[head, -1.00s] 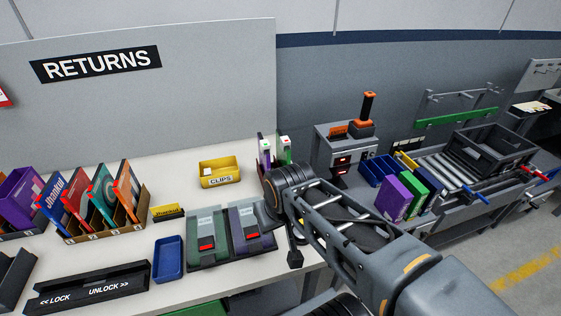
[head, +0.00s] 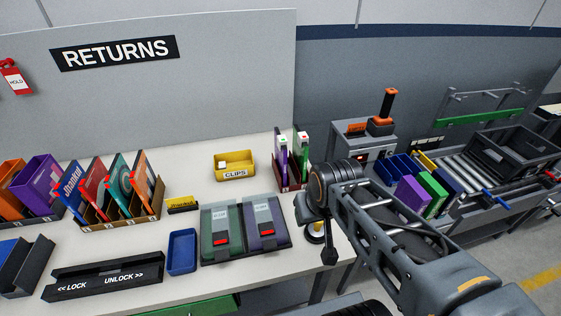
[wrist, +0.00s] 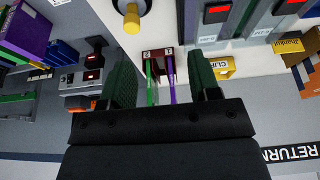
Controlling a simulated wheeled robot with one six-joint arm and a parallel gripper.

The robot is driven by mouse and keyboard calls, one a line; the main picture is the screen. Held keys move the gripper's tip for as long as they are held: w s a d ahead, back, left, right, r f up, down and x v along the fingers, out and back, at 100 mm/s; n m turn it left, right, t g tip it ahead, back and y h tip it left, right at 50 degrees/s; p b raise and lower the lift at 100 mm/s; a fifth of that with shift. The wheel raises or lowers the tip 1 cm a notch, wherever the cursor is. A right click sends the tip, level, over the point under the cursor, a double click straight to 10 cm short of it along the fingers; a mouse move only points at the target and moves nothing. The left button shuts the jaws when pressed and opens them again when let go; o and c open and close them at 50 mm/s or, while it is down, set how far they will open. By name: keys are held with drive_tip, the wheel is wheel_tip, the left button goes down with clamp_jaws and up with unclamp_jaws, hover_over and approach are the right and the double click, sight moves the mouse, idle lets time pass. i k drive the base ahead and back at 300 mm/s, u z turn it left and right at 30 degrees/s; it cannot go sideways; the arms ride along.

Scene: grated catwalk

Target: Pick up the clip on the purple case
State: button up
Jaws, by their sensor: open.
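A purple case (head: 262,222) lies beside a green case (head: 219,225) in a dark tray on the bench; a red clip (head: 267,232) sits on its near end, under a pale label. Another purple case (head: 281,160) stands upright beside a green one in a dark red holder (head: 289,186). My gripper (wrist: 160,65) is open and empty, its green-padded fingers apart. In the wrist view the upright cases show between the fingers, farther off. The lying purple case (wrist: 257,8) is cut off at that view's top right. In the head view my gripper is right of the tray; its fingertips are unclear.
A yellow CLIPS bin (head: 235,165) stands behind the tray. A blue bin (head: 181,252) and a black lock bar (head: 108,276) lie to the left. A round yellow-knobbed item (wrist: 132,18) is near the bench edge. A grey machine (head: 362,150) stands at right.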

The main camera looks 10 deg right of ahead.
sight(282, 139)
drive_tip(key=k, duration=1.1)
drive_tip(key=u, duration=1)
drive_tip(key=i, duration=1.3)
drive_tip(key=z, duration=0.75)
